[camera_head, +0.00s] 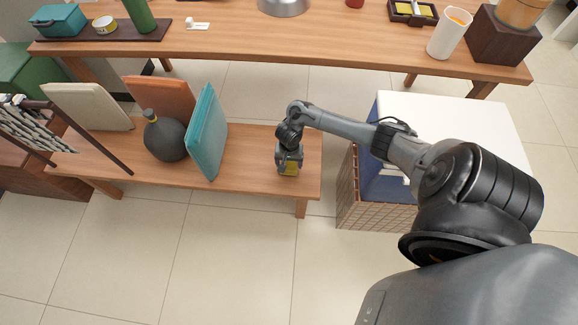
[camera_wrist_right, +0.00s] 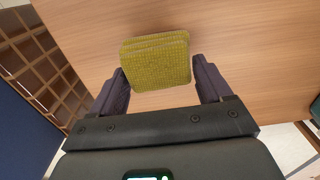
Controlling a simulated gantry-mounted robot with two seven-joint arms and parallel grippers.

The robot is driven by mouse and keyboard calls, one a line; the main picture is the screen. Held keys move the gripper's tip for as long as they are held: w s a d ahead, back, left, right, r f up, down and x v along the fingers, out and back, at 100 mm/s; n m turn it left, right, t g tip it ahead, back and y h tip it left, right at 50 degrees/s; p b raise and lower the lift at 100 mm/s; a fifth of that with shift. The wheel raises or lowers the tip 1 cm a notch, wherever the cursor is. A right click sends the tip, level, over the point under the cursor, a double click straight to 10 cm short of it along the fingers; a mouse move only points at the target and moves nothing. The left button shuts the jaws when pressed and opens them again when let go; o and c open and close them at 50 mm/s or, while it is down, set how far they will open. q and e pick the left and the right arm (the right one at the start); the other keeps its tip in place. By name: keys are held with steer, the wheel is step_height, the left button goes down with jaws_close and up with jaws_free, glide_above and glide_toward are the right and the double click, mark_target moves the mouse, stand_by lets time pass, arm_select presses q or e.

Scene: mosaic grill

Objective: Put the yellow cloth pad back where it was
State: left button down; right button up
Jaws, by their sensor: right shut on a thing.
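The yellow cloth pad (camera_wrist_right: 157,62) is a thick, textured, roughly square pad. It sits between the two dark fingers of my right gripper (camera_wrist_right: 160,82), which is shut on it. In the head view the right gripper (camera_head: 289,162) points down over the right end of the low wooden bench (camera_head: 255,150). I cannot tell whether the pad touches the bench top. My left gripper is not in view.
A teal board (camera_head: 207,135), a dark round vase (camera_head: 166,138) and an orange board (camera_head: 162,97) stand on the bench to the left. The bench around the gripper is clear.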

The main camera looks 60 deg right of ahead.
steer(key=shift+f+b, duration=0.4)
steer(key=shift+f, duration=0.55)
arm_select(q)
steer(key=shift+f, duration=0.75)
arm_select(e)
steer(key=shift+r, duration=0.1)
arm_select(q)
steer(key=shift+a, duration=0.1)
arm_select(e)
steer(key=o, duration=0.9)
steer(key=shift+o, duration=0.2)
